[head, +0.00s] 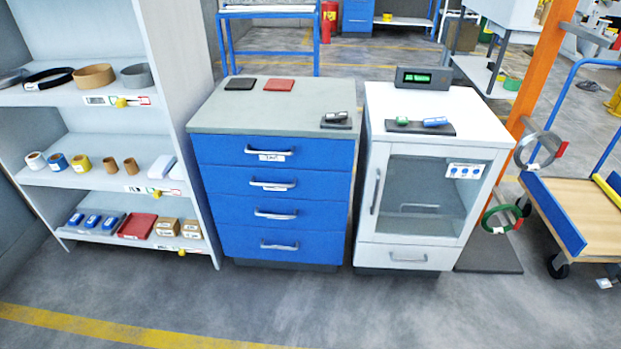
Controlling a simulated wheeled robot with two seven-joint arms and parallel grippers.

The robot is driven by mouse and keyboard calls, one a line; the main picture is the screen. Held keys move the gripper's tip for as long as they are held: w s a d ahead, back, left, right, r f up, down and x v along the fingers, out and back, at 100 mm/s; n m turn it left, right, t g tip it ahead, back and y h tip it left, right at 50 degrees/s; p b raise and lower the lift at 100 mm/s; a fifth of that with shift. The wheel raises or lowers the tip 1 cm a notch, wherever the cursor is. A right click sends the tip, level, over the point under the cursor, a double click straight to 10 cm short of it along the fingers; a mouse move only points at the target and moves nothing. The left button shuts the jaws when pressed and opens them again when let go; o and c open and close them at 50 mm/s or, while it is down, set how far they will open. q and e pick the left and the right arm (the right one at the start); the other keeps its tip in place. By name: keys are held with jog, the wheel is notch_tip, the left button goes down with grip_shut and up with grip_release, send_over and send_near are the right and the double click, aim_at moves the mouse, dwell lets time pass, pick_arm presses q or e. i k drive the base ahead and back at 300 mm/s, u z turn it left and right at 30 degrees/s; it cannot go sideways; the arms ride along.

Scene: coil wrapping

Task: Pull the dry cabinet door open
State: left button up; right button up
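The dry cabinet (435,135) is white and stands right of centre in the head view. Its glass door (418,195) looks shut, with a vertical handle (376,191) on its left side. A small blue-and-white label panel (467,171) is at the door's upper right. Below the door is a drawer with a horizontal handle (408,257). Neither of my grippers is in view.
A blue drawer cabinet (270,235) stands close left of the dry cabinet. A stocked white shelf (152,127) is at the left. An orange post (533,75) with hanging coils and a wooden-bed cart (575,207) are at the right. The floor in front (330,310) is clear.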

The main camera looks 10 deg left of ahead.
aim_at(380, 150)
jog(key=u, duration=0.65)
jog(key=i, duration=0.95)
jog(key=u, duration=0.1)
